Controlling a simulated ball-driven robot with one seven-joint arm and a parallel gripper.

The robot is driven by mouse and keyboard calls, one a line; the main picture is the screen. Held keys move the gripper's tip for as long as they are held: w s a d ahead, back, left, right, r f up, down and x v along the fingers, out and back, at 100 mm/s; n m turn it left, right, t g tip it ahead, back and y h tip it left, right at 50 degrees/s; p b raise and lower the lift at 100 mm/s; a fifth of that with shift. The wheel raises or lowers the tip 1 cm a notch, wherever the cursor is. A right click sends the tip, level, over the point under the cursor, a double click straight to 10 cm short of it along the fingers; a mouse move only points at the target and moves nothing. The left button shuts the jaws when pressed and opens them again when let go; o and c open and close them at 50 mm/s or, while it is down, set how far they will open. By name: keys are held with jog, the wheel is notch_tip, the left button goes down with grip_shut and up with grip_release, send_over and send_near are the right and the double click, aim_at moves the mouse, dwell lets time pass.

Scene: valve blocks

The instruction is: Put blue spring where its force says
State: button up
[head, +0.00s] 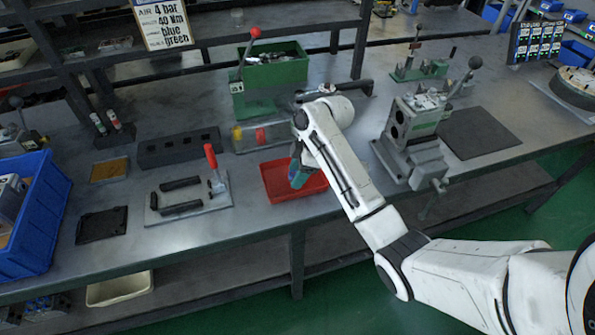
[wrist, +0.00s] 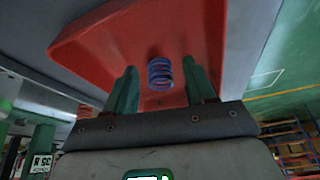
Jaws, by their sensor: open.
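The blue spring (wrist: 160,74) lies in the red tray (wrist: 95,45), its coils showing between my fingers in the wrist view. In the head view the red tray (head: 318,187) is at the bench's front edge, and I cannot make out the spring behind my gripper. My gripper (head: 296,180) points down over the tray. In the wrist view my gripper (wrist: 160,66) is open, with one green finger either side of the spring; contact is not visible. A sign (head: 163,22) at the top reads "AIR 4 bar", "40 Nm", "blue", "green".
A grey valve block (head: 410,125) in a fixture stands right of my arm. Behind the tray are a clear tray (head: 262,134) with coloured parts and a green box (head: 272,75). A toggle-clamp plate (head: 188,200) lies to the left, beyond it a blue bin (head: 38,225).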

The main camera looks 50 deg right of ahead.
jog(key=p+v, duration=0.3)
jog(key=v, duration=0.9)
jog(key=a+f, duration=0.1)
jog(key=a, duration=0.2)
jog(key=s+a+f+m, duration=0.1)
jog(key=a+f, duration=0.1)
jog(key=a, duration=0.2)
jog(key=a+f+m, duration=0.1)
jog(key=a+f, duration=0.1)
jog(key=a, duration=0.2)
jog(key=shift+s+a+f, duration=0.1)
jog(key=shift+s+f, duration=0.05)
jog(key=shift+f, duration=0.05)
jog(key=s+a+f+m, duration=0.3)
jog(key=s+a+f, duration=0.1)
jog(key=s+a, duration=0.25)
jog(key=s+f+m+g+h, duration=0.1)
jog(key=s+m, duration=0.1)
jog(key=s, duration=0.5)
jog(key=s+a+f+m+g+h, duration=0.1)
jog(key=s+m+h, duration=0.1)
jog(key=s, duration=0.5)
jog(key=shift+s+f+m, duration=0.25)
jog(key=shift+s+m, duration=0.05)
jog(key=shift+s, duration=0.05)
jog(key=shift+a, duration=0.15)
